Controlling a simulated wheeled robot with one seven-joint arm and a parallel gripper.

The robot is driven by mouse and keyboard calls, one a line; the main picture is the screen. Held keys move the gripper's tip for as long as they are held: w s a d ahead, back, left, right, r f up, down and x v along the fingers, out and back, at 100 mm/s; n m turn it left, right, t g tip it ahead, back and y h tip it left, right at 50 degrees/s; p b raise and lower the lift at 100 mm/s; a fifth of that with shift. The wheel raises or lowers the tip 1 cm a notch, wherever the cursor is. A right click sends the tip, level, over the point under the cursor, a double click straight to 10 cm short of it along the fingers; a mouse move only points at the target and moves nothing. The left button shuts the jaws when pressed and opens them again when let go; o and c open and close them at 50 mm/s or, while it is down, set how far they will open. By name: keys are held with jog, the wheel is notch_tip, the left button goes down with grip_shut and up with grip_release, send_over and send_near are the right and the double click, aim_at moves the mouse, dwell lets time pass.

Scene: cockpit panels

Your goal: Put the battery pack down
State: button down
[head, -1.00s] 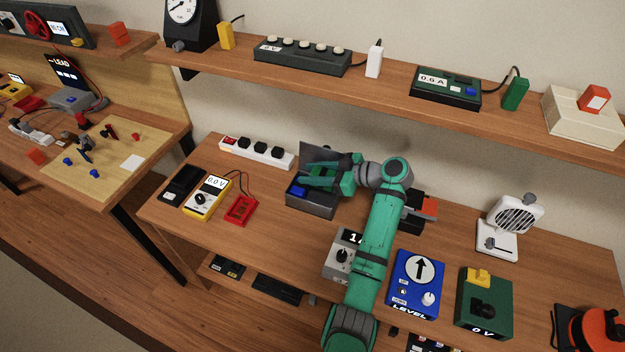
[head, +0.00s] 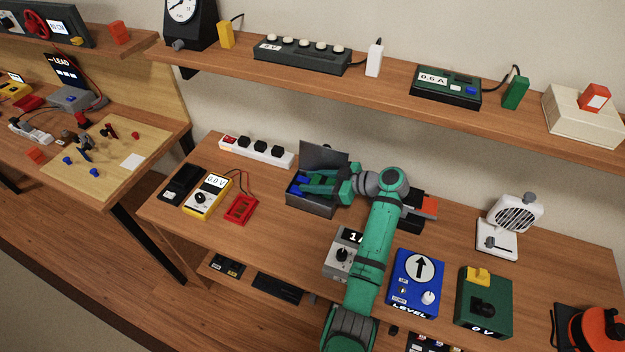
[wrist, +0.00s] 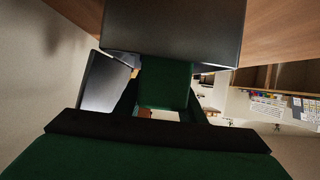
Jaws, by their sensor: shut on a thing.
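My gripper (head: 312,187) is at the mouth of a dark grey box (head: 308,207) with its lid (head: 322,157) standing open behind. In the wrist view a dark green block (wrist: 163,85) fills the space between the fingers; I take it to be the battery pack, with my gripper shut on it. The box's dark face (wrist: 172,32) is just beyond it and the lid (wrist: 105,82) is at the left. The fingers hide most of the pack and box interior in the head view, so I cannot tell whether the pack touches the box floor.
A white power strip (head: 256,151) and a yellow multimeter (head: 207,197) with a red block (head: 241,209) are left of the box. A blue level unit (head: 416,283) and a green unit (head: 484,302) stand right of my arm.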

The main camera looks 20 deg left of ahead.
jog(key=c, duration=1.2)
grip_release()
jog(key=shift+o, duration=0.2)
jog(key=shift+r, duration=0.45)
jog(key=v, duration=1.2)
